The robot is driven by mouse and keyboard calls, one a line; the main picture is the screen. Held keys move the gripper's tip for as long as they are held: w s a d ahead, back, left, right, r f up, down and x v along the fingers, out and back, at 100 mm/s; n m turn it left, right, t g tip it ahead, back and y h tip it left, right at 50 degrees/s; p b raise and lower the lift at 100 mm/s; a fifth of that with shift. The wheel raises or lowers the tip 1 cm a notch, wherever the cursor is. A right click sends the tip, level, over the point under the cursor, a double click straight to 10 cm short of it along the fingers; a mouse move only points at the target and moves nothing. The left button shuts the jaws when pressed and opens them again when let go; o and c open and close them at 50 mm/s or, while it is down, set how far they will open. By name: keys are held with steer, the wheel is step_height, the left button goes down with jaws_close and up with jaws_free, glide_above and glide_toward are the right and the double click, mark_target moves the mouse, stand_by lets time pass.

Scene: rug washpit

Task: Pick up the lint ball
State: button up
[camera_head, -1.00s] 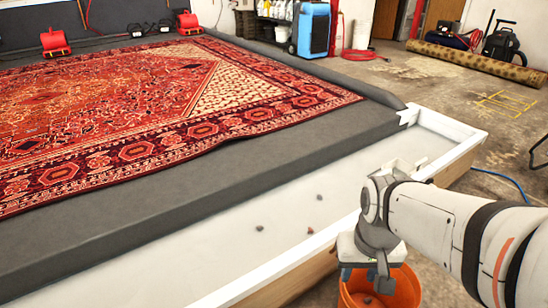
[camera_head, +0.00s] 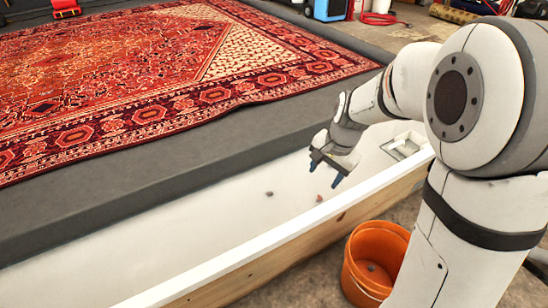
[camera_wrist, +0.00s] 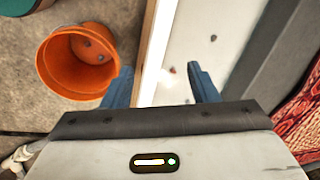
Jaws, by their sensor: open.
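My gripper (camera_head: 325,173) is open and empty, pointing down above the white trough. In the head view a grey lint ball (camera_head: 269,194) lies on the trough floor, left of my gripper. A small reddish lint piece (camera_head: 319,198) lies just below my fingertips. In the wrist view the reddish piece (camera_wrist: 172,70) shows between my two fingers (camera_wrist: 160,72). The grey ball (camera_wrist: 213,38) lies beyond the right finger. A small dark speck (camera_wrist: 187,101) lies near that finger's base side; the head view does not show it clearly.
The trough's white front wall (camera_head: 250,252) with wooden outer face runs below my gripper. An orange bucket (camera_head: 353,282) stands on the floor outside it, with small dark bits inside (camera_wrist: 87,44). A dark grey ledge (camera_head: 150,193) and a red patterned rug (camera_head: 130,85) lie behind the trough.

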steer(key=w+a+f+m+y+p, duration=0.1)
steer(key=w+a+f+m, duration=0.15)
steer(key=w, duration=0.35)
steer(key=w+a+f+m, duration=0.2)
steer(key=w+f+m, duration=0.1)
steer(key=w+f, duration=0.15)
steer(key=m+t+p, duration=0.1)
steer(key=m+p, duration=0.1)
steer(key=m, duration=1.1)
glide_above(270, 193)
steer(key=s+d, duration=0.3)
step_height(270, 193, down, 26)
steer(key=shift+y, duration=0.4)
steer(key=b+x, duration=0.2)
steer(key=x, duration=0.2)
steer(key=w+b+x, duration=0.1)
steer(key=b+x, duration=0.1)
steer(key=x, duration=0.2)
steer(key=shift+w+a+r, duration=0.1)
steer(key=shift+w+r, duration=0.05)
steer(key=shift+r, duration=0.1)
steer(key=shift+c, duration=0.2)
steer(key=c, duration=1.1)
